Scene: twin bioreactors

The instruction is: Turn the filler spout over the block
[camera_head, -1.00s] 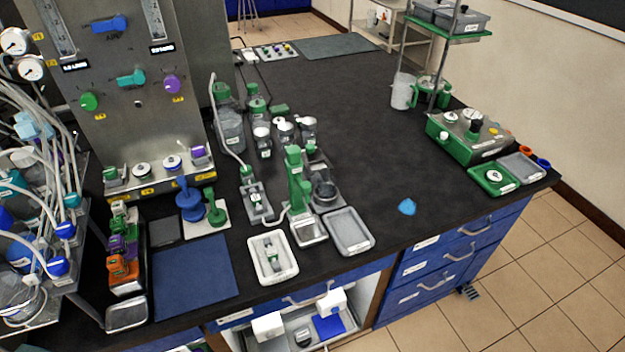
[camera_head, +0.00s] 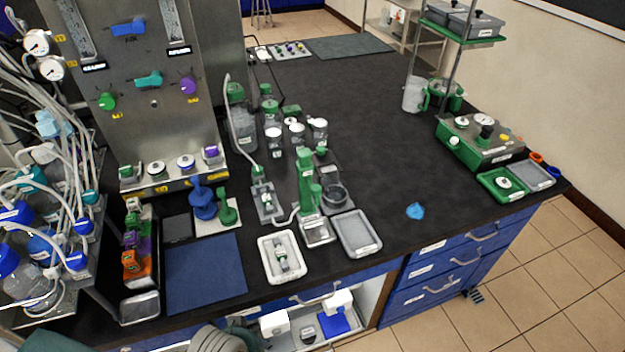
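A green upright filler-like device (camera_head: 307,183) stands on a pale base near the front middle of the bench. Its spout is too small to tell apart, and I cannot see which way it points. A small grey block-like holder (camera_head: 267,205) with a green-topped part stands just left of it, with a thin tube rising behind. I cannot tell for sure whether this is the block. Neither gripper shows; a grey ribbed part at the bottom edge may be my arm.
A white tray (camera_head: 264,244) with a small vial-like item and an empty-looking grey tray (camera_head: 374,246) lie in front. Bottles (camera_head: 243,130) and jars stand behind. A blue mat (camera_head: 207,290) lies left.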

